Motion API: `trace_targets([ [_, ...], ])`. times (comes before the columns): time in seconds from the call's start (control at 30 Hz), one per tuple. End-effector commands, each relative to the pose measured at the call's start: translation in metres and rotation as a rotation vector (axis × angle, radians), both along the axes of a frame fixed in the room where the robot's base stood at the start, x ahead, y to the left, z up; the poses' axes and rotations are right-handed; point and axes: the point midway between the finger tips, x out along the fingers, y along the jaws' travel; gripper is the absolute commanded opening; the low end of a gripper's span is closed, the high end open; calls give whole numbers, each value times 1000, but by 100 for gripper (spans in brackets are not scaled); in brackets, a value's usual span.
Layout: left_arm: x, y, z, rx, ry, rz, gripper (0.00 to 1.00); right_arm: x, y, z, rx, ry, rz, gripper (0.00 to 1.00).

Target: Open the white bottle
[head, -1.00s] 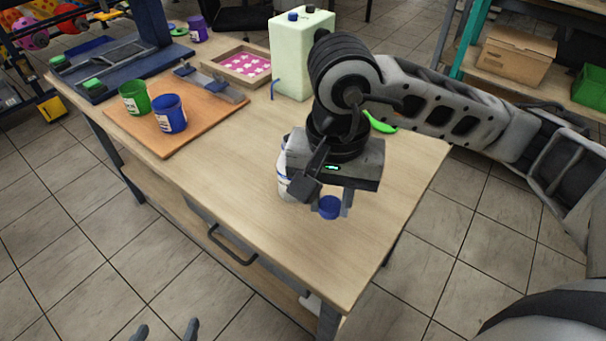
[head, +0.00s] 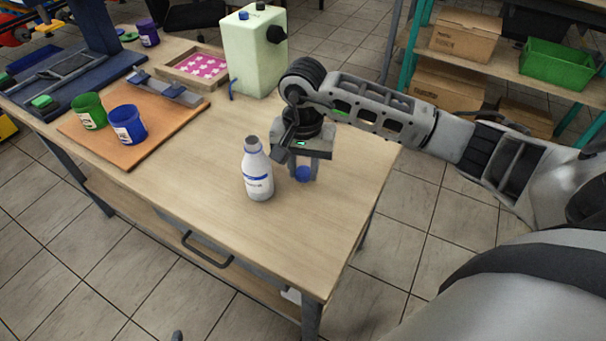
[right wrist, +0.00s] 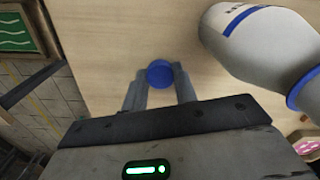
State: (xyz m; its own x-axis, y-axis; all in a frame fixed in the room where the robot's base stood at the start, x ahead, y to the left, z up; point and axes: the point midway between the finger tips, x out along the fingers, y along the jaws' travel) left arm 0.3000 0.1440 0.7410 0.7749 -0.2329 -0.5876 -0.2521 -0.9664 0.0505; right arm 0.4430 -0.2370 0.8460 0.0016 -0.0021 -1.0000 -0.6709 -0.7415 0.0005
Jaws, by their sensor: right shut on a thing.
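The white bottle (head: 257,172) stands upright on the wooden table. Its top is uncapped and shows a grey neck, and it has a blue band and label. My right gripper (head: 304,178) is just right of the bottle, pointing down, apart from it. It is shut on a round blue cap (head: 302,173). In the right wrist view the blue cap (right wrist: 160,74) sits between the two fingertips, with the bottle (right wrist: 262,45) at upper right. Only a small tip of my left gripper (head: 177,337) shows at the bottom edge of the head view.
Green (head: 89,111) and blue (head: 128,124) cups stand on an orange board (head: 160,147) at the left. A pale green tank (head: 252,60) and a framed pink screen (head: 201,67) are behind. The table front and right of the gripper are clear.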

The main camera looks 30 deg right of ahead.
Motion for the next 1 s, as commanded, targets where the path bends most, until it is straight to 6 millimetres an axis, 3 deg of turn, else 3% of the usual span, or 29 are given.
trace_targets([
  [0.23, 1, 1, 7, 9, -2, -1, 74, 1, 0, -30, 1, 3, -1, 1],
  [0.63, 0, 1, -4, 8, 6, -1, 74, 1, -1, -37, 1, -1, 0, 1],
  [0.67, 0, 1, -1, 7, 6, -2, 74, 1, -1, -35, 1, -1, -1, 36],
  [0.7, 0, 1, -1, 7, 5, -2, 74, 1, 0, -35, 1, 0, -1, 48],
  [1.0, 2, 0, 6, 4, -7, -1, 74, 1, 0, -34, 1, 0, -1, 50],
])
